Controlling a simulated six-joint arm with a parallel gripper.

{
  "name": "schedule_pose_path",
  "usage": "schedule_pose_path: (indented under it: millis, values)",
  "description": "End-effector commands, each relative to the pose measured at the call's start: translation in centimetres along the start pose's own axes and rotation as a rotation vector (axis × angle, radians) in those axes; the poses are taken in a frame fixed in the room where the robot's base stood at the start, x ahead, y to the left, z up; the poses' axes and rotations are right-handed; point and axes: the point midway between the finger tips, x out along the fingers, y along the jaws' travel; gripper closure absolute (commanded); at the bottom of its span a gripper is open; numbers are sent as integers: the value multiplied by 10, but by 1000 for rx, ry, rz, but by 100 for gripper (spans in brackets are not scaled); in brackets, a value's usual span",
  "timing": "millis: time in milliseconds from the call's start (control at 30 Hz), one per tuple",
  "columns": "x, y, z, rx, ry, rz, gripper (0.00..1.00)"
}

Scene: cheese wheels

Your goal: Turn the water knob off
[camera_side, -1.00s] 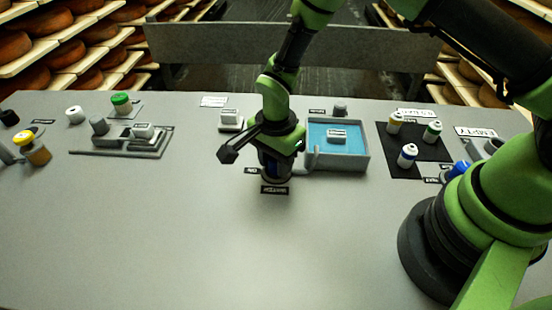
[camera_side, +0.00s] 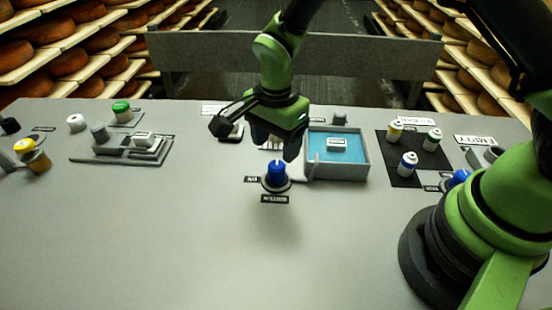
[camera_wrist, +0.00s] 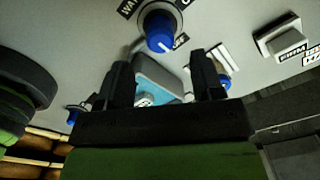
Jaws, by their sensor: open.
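The blue water knob (camera_side: 276,174) stands on a dark round base on the grey table, with a label in front of it and one at its left. It also shows at the top of the wrist view (camera_wrist: 160,30), with a white pointer line on its top. My gripper (camera_side: 276,150) is above and just behind the knob, apart from it. In the wrist view my gripper (camera_wrist: 164,80) has its two black fingers wide apart with nothing held between them.
A grey basin with blue water (camera_side: 337,160) stands right of the knob. A black mat (camera_side: 410,155) with several small bottles lies further right. A grey tray (camera_side: 118,155) and small capped containers stand at the left. The front of the table is clear.

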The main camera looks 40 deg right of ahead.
Motion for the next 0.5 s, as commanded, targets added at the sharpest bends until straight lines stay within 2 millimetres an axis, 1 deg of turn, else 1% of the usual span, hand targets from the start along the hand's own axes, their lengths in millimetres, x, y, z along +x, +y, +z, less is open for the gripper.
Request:
schedule_pose_path:
  millis: [33, 100, 200, 500]
  values:
    - [-9, 0, 0, 0, 0, -4, 39]
    - [-18, 0, 0, -1, 0, -3, 39]
    - [-26, 0, 0, 0, 0, -1, 39]
    - [-28, 0, 0, 0, 0, 1, 39]
